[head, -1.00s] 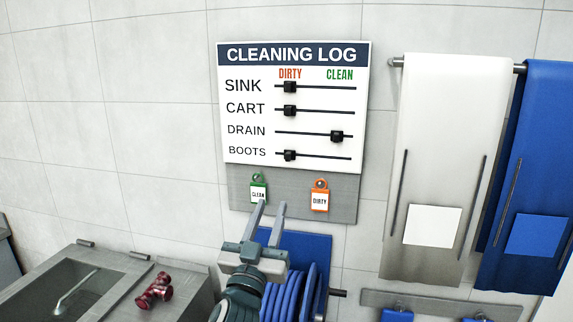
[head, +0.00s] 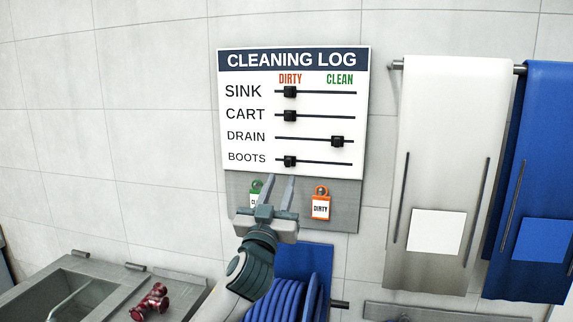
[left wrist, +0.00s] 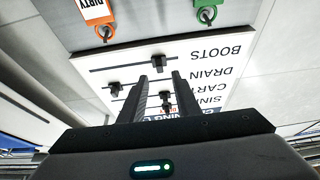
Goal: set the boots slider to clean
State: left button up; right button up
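The white cleaning log board (head: 245,125) hangs on the wall. The boots slider (head: 290,161) is a black knob at the left, dirty end of the lowest track; it also shows in the left wrist view (left wrist: 159,62). The sink (head: 290,91) and cart (head: 290,116) knobs are also at dirty; the drain knob (head: 337,141) is at the clean end. My left gripper (head: 281,178) is open and empty, its fingertips just below the boots knob in the head view. In the left wrist view its fingers (left wrist: 159,82) point toward that knob, with nothing between them. My right gripper is not in view.
A green clean tag (head: 254,194), partly behind my gripper, and an orange dirty tag (head: 321,203) hang on the grey panel under the board. A blue hose reel (head: 290,292) is below. White (head: 452,150) and blue aprons (head: 545,150) hang at the right.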

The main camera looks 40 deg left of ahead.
aim_at(288, 165)
pick_arm(q)
jog(key=p+x, duration=0.2)
jog(key=x, duration=0.5)
jog(key=shift+f, duration=0.1)
jog(key=shift+w, duration=0.1)
grip_shut()
